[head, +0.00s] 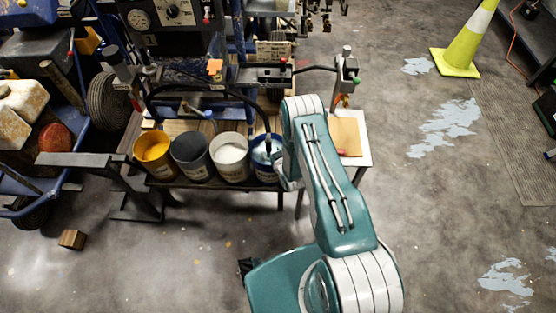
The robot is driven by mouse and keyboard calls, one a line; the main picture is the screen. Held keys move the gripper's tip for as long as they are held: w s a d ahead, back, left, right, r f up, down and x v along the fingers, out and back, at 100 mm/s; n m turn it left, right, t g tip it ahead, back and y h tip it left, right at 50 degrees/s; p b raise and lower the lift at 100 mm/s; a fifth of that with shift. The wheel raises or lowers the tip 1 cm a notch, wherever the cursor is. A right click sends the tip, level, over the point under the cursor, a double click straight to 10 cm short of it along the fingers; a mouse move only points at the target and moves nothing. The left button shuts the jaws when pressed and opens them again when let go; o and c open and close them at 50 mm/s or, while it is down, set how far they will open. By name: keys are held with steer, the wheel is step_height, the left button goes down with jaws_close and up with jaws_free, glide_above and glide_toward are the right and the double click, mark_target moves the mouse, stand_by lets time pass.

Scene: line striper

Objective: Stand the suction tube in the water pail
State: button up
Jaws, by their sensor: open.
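A black tube (267,126) arcs over the row of pails, and its lower end hangs down at the blue pail (262,174) on the right of the row. I cannot tell whether its tip is inside that pail or just above it. The white pail (232,171), the dark grey pail (192,169) and the yellow pail (155,167) stand to its left. No label tells me which one holds water. My arm reaches up and folds back, with a pale wrist part close to the right of the blue pail.
The striping machine with its gauge (139,19) stands behind the pails. A small white table (361,149) is right of my arm. A wooden block (72,239) lies on the floor at left. A yellow-green cone (462,50) stands far right. The floor at right is mostly clear.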

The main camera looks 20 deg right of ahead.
steer(key=v, duration=0.8)
steer(key=shift+s, duration=0.3)
steer(key=shift+r, duration=0.15)
